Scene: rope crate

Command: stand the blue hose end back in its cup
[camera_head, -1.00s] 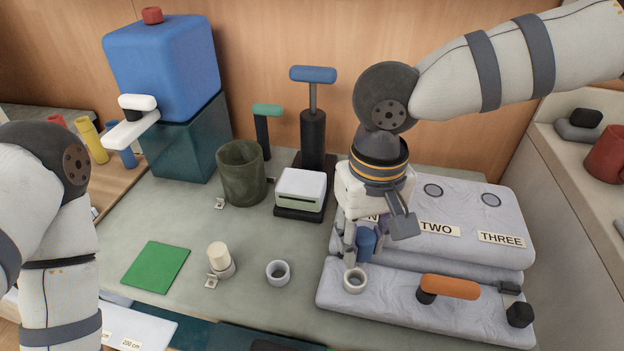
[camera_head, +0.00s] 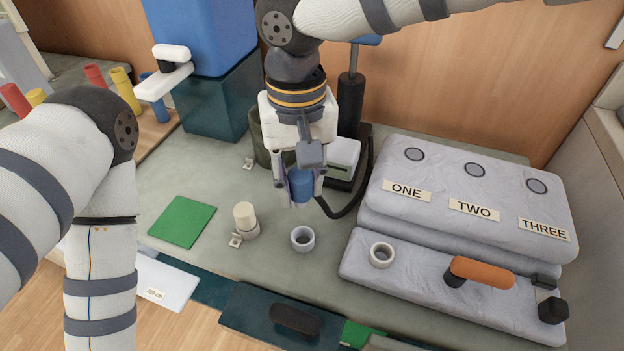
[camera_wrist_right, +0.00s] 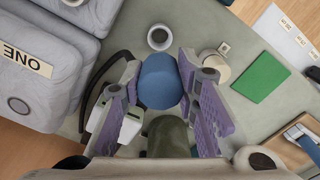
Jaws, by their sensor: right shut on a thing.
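My right gripper (camera_head: 298,188) is shut on the blue hose end (camera_head: 298,185) and holds it roughly upright above the counter. A black hose (camera_head: 347,210) curves away to the right beside it. In the right wrist view the blue hose end (camera_wrist_right: 160,82) sits between the purple-grey finger pads. An empty round white cup (camera_head: 302,238) stands on the counter, in front of the hose end and apart from it; it also shows in the right wrist view (camera_wrist_right: 159,37). Another pale ring-like cup (camera_head: 381,255) sits on the grey block. My left gripper is out of view.
A cream-topped piece (camera_head: 245,220) stands left of the white cup, near a green mat (camera_head: 182,221). The dark green container (camera_head: 259,140) and a white-topped device (camera_head: 343,155) stand close behind my gripper. The grey block (camera_head: 450,291) with an orange handle (camera_head: 482,272) is at right.

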